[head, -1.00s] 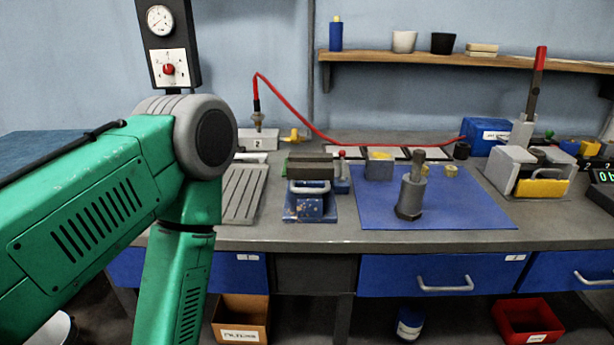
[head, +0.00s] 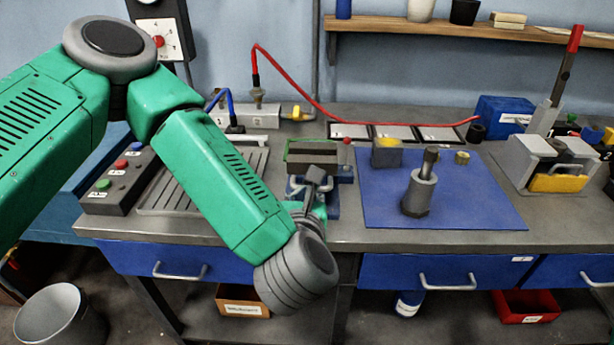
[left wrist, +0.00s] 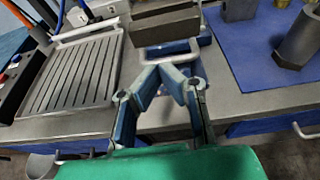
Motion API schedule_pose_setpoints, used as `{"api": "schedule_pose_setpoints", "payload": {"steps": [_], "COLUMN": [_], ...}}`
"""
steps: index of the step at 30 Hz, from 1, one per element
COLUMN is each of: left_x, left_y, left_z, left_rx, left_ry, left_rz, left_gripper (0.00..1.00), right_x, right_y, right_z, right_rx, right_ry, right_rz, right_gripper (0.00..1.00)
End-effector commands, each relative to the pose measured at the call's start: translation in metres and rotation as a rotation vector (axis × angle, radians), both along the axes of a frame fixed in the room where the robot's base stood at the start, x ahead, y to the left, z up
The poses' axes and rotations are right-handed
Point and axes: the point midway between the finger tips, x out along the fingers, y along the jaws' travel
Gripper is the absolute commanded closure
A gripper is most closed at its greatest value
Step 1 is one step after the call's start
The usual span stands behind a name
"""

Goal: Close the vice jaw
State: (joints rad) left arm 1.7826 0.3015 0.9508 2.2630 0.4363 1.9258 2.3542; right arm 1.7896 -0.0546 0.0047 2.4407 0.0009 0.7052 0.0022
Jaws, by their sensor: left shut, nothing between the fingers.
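The vice (head: 312,152) stands on the bench left of the blue mat, with dark grey jaws, a blue base and a pale bar handle in front. My left arm and gripper hide part of its base. In the left wrist view, two dark jaw blocks (left wrist: 166,27) lie just beyond my gripper; the width of any gap between them is hard to tell. My left gripper (head: 314,178) is in front of the vice, near the handle. In the left wrist view, its fingertips (left wrist: 173,73) are together and empty, close to the handle; contact is unclear. My right gripper is out of view.
The blue mat (head: 480,200) to the right carries a grey cylindrical part (head: 420,190). A slotted plate (head: 165,195) and a button box (head: 122,178) lie to the left. A red hose (head: 350,120) runs behind the vice. Drawer handles jut from the bench front.

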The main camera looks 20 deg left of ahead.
Motion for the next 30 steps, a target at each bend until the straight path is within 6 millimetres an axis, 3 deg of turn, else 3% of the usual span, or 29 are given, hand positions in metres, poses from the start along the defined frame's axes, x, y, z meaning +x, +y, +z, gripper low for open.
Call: {"api": "schedule_pose_setpoints", "payload": {"steps": [15, 21, 30], "left_x": [0.076, 0.087, 0.088], "left_y": [0.022, 0.025, 0.025], "left_z": [-0.025, -0.029, -0.03], "left_rx": [0.003, 0.003, 0.003], "left_ry": [0.001, 0.002, 0.003], "left_rz": [-0.001, -0.004, -0.005], "left_gripper": [1.0, 1.0, 1.0], "right_x": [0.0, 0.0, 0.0], "right_y": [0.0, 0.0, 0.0], "right_z": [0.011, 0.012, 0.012], "right_rx": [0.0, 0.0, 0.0], "right_ry": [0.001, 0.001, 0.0], "right_rz": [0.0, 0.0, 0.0], "right_gripper": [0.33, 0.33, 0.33]}}
